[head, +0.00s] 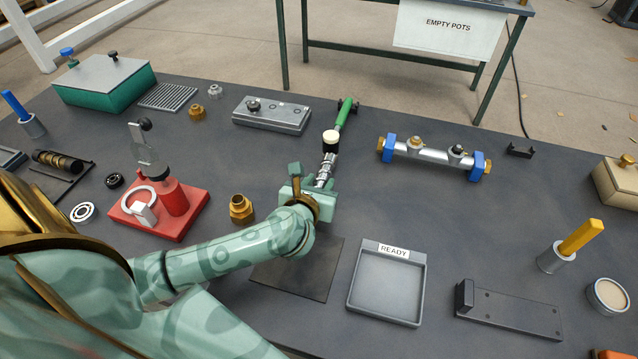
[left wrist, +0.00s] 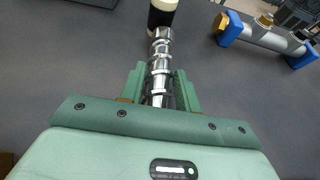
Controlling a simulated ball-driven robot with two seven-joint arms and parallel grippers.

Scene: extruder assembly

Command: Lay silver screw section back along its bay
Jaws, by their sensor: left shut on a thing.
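My left gripper (head: 318,184) is above the middle of the table, shut on the silver screw section (head: 326,165). The screw section also shows in the left wrist view (left wrist: 161,63), pointing away from the palm between the green fingers (left wrist: 158,88). Its far end lines up with a cream-topped black piece (head: 331,137); I cannot tell whether they touch. A dark tray (head: 78,188) at the far left holds a dark screw section (head: 57,160) and a thin rod. I cannot tell for sure which place there is the silver section's bay. My right gripper is not in view.
A red stand (head: 170,228) with a clamp and a brass fitting (head: 241,209) lie between my gripper and the dark tray. A green-handled tool (head: 346,112) lies beyond the gripper. A dark mat (head: 300,272) and the READY tray (head: 388,290) are nearer.

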